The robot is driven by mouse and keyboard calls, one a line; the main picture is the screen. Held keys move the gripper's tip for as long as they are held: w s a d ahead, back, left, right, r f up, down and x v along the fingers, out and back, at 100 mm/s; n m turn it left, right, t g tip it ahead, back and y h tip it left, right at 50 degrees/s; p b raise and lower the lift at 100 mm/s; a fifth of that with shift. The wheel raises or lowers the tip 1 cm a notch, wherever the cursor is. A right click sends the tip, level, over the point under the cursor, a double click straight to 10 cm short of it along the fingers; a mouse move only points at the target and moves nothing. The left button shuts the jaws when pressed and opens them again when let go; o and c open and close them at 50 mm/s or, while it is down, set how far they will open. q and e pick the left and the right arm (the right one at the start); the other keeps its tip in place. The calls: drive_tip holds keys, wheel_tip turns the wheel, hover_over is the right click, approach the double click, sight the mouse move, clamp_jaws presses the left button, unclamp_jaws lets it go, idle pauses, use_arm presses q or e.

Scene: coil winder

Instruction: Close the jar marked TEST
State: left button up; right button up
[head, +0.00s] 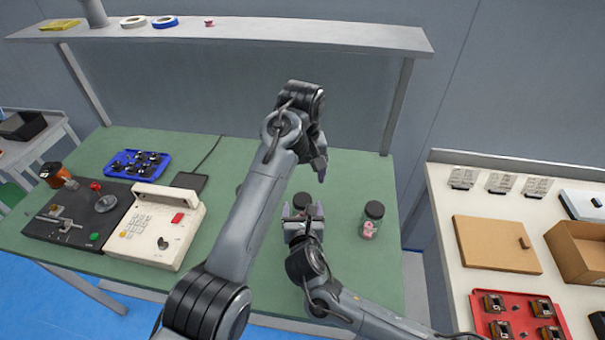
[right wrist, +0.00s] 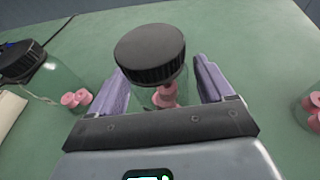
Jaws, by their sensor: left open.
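A clear jar with a black lid (head: 303,200) stands on the green bench in the head view, and pink spools show inside it in the right wrist view (right wrist: 150,55). My right gripper (head: 301,212) has its fingers on both sides of this jar, apparently open, with a gap at the right finger. The lid sits on the jar; whether it is tight I cannot tell. A second black-lidded jar (head: 372,220) with pink contents stands to the right. A third jar (right wrist: 22,65) is mostly hidden behind my left arm in the head view. My left gripper (head: 320,168) is open and empty, beyond the middle jar. No TEST marking is readable.
A cream machine with a keypad (head: 150,235), a dark winder base (head: 75,215) and a blue tray (head: 138,163) occupy the bench's left. A shelf (head: 250,33) overhangs the back. A white side table (head: 445,215) stands right. Bench between the middle and right jars is clear.

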drive_tip(key=shift+o, duration=0.7)
use_arm(q)
drive_tip(key=shift+r, duration=0.25)
use_arm(e)
drive_tip(key=shift+s+r, duration=0.25)
drive_tip(key=shift+s, duration=0.2)
drive_tip(key=p+v, duration=0.4)
drive_tip(key=v, duration=0.4)
drive_tip(key=shift+s+r, duration=0.15)
drive_tip(key=shift+s, duration=0.15)
use_arm(q)
drive_tip(key=shift+r+p, duration=0.4)
drive_tip(key=shift+r, duration=1.7)
use_arm(e)
drive_tip(key=shift+s, duration=0.65)
